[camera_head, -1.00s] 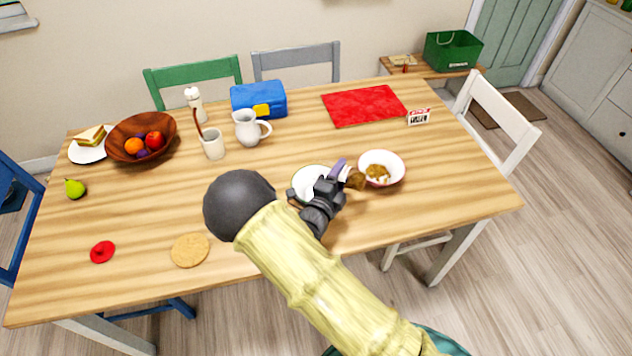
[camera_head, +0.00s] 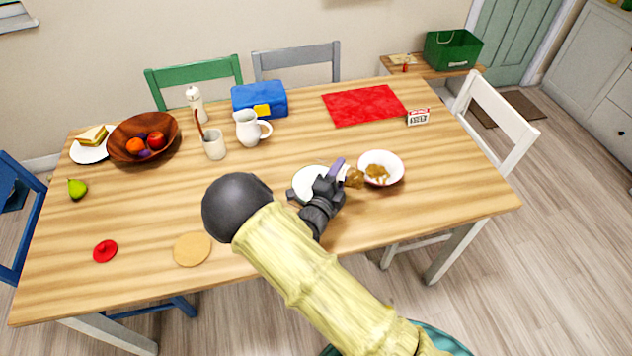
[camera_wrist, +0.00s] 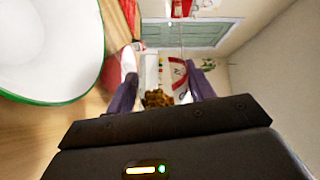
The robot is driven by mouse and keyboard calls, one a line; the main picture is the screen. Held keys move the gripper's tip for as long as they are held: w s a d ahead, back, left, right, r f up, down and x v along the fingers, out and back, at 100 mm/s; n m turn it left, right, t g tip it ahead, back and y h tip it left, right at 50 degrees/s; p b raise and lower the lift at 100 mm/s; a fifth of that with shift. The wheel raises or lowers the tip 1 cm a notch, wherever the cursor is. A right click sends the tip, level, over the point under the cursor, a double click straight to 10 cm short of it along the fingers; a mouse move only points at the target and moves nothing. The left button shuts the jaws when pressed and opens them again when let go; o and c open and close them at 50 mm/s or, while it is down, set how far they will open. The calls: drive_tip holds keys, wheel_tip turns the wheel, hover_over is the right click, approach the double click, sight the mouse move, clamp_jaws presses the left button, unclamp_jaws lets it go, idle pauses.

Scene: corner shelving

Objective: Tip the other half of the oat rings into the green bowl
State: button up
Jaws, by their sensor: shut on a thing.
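My gripper (camera_head: 343,172) is shut on a small white container (camera_head: 344,172), mostly hidden by the fingers. It is tilted, with brown oat rings (camera_head: 355,179) at its right-hand end, close to the left rim of a white bowl with a reddish outside (camera_head: 394,158). More oat rings (camera_head: 377,172) lie in that bowl. The green bowl (camera_head: 303,180), white inside with a green rim, is just left of my gripper and partly hidden by it. In the wrist view the green bowl (camera_wrist: 45,45) is at the upper left, its visible inside bare, and oat rings (camera_wrist: 157,98) show between my fingers.
A white jug (camera_head: 247,128), a utensil cup (camera_head: 214,146) and a wooden fruit bowl (camera_head: 120,131) stand further left. A red mat (camera_head: 364,105) and a small sign block (camera_head: 418,117) lie behind. A round tan mat (camera_head: 192,249) is front left. The table's right end is clear.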

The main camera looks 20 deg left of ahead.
drive_tip(key=shift+a+r+n+p, duration=0.2)
drive_tip(key=shift+r+n+p, duration=0.25)
drive_tip(key=shift+p, duration=0.35)
idle(0.5)
drive_tip(key=shift+w+a+f+n+p, duration=0.1)
drive_tip(key=shift+a+f+n+p, duration=0.3)
drive_tip(key=shift+n+p, duration=0.45)
idle(1.7)
drive_tip(key=shift+w+a+r+n+p, duration=0.1)
drive_tip(key=shift+a+r+n+p, duration=0.25)
drive_tip(key=shift+n+p, duration=0.3)
idle(1.6)
drive_tip(key=shift+d+f+m+b, duration=0.35)
drive_tip(key=shift+f+m+b, duration=0.25)
drive_tip(key=shift+b, duration=0.5)
drive_tip(key=shift+d+r+m+b, duration=0.15)
drive_tip(key=shift+d+m+b, duration=0.1)
drive_tip(key=shift+m+b, duration=0.1)
drive_tip(key=shift+s+d+r+m+b, duration=0.1)
drive_tip(key=shift+s+d+m+b, duration=0.15)
drive_tip(key=shift+m+b, duration=0.5)
drive_tip(key=shift+w+r+p, duration=0.1)
drive_tip(key=shift+r+p, duration=0.05)
drive_tip(key=shift+p, duration=0.15)
drive_tip(key=shift+b, duration=0.3)
